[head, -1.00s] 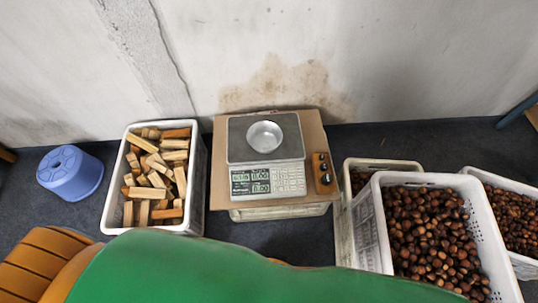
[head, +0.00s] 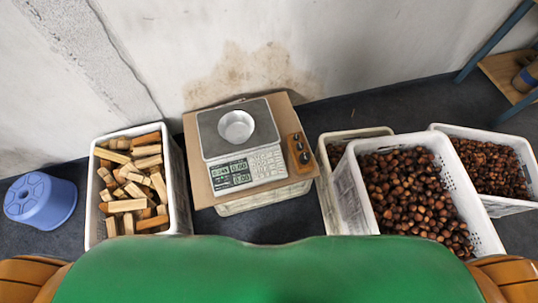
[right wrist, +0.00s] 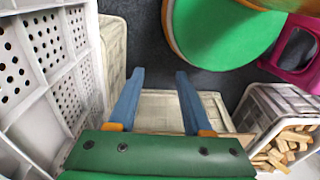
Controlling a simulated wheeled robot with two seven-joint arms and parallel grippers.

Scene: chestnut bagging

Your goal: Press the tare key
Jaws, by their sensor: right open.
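The scale (head: 240,150) stands on a brown board (head: 205,195) on a pale crate in the middle of the head view. A round metal bowl (head: 236,126) sits on its pan. Its keypad (head: 266,165) is at the front right beside the lit displays (head: 230,174); single keys are too small to tell apart. My right gripper (right wrist: 153,76) shows in the right wrist view with its two blue fingers apart and nothing between them. A pale crate (right wrist: 185,103) lies beyond the fingers. My left gripper does not show in either view.
A white crate of wood blocks (head: 92,215) stands left of the scale, with a blue stool (head: 40,200) further left. White crates of chestnuts (head: 350,190) stand to the right. A blue-legged shelf (head: 495,45) is at the far right.

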